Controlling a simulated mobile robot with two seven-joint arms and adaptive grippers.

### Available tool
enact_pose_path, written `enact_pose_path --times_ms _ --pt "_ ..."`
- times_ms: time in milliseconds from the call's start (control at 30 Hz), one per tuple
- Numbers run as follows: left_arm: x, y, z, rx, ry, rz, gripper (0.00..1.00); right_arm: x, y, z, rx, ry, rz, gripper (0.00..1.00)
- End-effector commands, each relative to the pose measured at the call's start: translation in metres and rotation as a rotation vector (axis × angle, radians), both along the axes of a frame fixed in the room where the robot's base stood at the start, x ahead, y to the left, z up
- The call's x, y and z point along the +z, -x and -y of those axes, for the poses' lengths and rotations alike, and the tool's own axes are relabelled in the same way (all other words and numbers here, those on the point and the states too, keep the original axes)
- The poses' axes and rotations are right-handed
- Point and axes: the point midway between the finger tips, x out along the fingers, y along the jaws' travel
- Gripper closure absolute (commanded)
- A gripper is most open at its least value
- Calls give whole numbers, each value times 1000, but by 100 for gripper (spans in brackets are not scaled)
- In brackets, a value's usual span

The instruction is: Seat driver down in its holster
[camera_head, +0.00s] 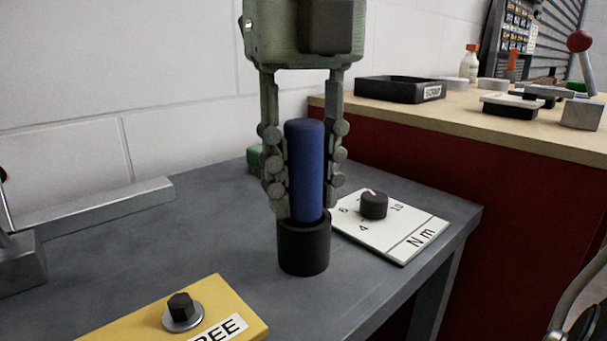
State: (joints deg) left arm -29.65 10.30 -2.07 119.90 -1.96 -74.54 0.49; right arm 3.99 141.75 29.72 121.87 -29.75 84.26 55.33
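The driver (306,165) has a blue, round-topped handle and stands upright. Its lower end is inside the black cylindrical holster (303,248) on the grey table, so how deep it sits is hidden. My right gripper (305,178) comes down from above with one finger on each side of the handle. The jointed fingers look in contact with the handle, and their tips are near the holster rim.
A white torque card with a black knob (374,204) lies right of the holster. A yellow block with a bolt (181,307) lies in front. A metal bar (95,206) is at left. A wooden bench (450,117) with a black tray (400,90) stands behind right.

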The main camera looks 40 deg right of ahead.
Motion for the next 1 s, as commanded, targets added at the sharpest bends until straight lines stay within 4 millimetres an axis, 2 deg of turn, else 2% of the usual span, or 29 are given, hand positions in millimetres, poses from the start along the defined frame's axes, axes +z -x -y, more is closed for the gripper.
enact_pose_path --times_ms 33,200,467,567,667,1000 --pt "1 0 0 0 0 0 50 1 0 0 0 0 1 65" --pt "1 0 0 0 0 0 50 1 0 0 0 0 1 47" --pt "0 0 0 0 0 0 50 1 0 0 0 0 0 47" --pt "0 0 0 0 0 0 50 6 -1 0 -1 0 1 47" --pt "0 0 0 0 0 0 50 20 -1 0 -2 1 4 47" --pt "0 0 0 0 0 0 50 91 -1 0 -2 0 3 47"
